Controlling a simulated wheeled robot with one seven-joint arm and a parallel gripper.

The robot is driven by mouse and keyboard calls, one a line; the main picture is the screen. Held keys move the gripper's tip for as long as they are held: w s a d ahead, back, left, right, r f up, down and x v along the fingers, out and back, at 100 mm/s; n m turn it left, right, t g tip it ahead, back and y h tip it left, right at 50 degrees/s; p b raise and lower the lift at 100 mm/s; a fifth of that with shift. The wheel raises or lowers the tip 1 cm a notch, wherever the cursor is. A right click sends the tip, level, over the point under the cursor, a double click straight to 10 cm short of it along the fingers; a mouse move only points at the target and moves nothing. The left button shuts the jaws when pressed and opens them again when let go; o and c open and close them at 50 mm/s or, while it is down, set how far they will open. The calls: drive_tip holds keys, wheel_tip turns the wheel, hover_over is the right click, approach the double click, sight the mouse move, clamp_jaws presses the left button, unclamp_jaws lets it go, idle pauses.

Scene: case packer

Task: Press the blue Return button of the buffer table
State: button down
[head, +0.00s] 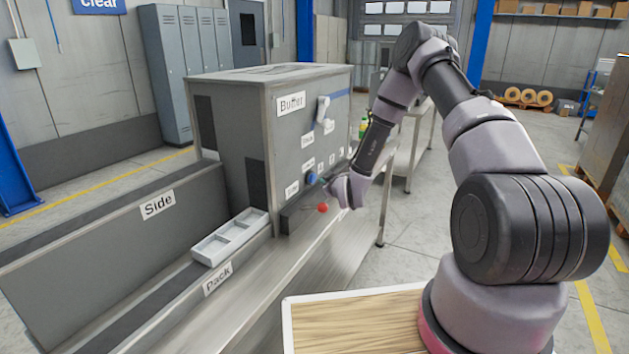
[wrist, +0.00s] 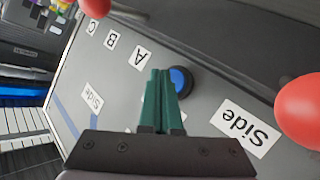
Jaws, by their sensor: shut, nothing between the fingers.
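The grey cabinet marked Buffer (head: 290,135) stands at the centre of the head view. A round blue button (head: 311,178) sits low on its front panel; it also shows in the wrist view (wrist: 181,78), in a dark ring, between a Side label and an A label. I see no readable Return label by it. My gripper (wrist: 161,73) has its green fingers shut together and empty. In the wrist view the tips overlap the button's left edge and hide part of it. I cannot tell whether they touch it. In the head view my wrist is just right of the button.
A red ball knob (head: 323,207) is below my gripper; a red ball (wrist: 302,110) also looms close at the wrist view's right edge. Another red ball (wrist: 96,7) is at its top. A grey divided tray (head: 230,236) sits on the Pack lane to the left.

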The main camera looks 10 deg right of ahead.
drive_tip(key=shift+w+a, duration=0.1)
idle(0.6)
drive_tip(key=shift+w+a, duration=0.15)
drive_tip(key=shift+a, duration=0.15)
drive_tip(key=shift+w+a, duration=0.35)
drive_tip(key=shift+a, duration=0.05)
idle(0.8)
drive_tip(key=shift+s+d, duration=0.1)
drive_tip(key=shift+d, duration=0.05)
drive_tip(key=shift+s+d, duration=0.5)
drive_tip(key=shift+d, duration=0.15)
drive_tip(key=s+d, duration=0.3)
drive_tip(key=d, duration=0.2)
drive_tip(key=shift+s, duration=0.25)
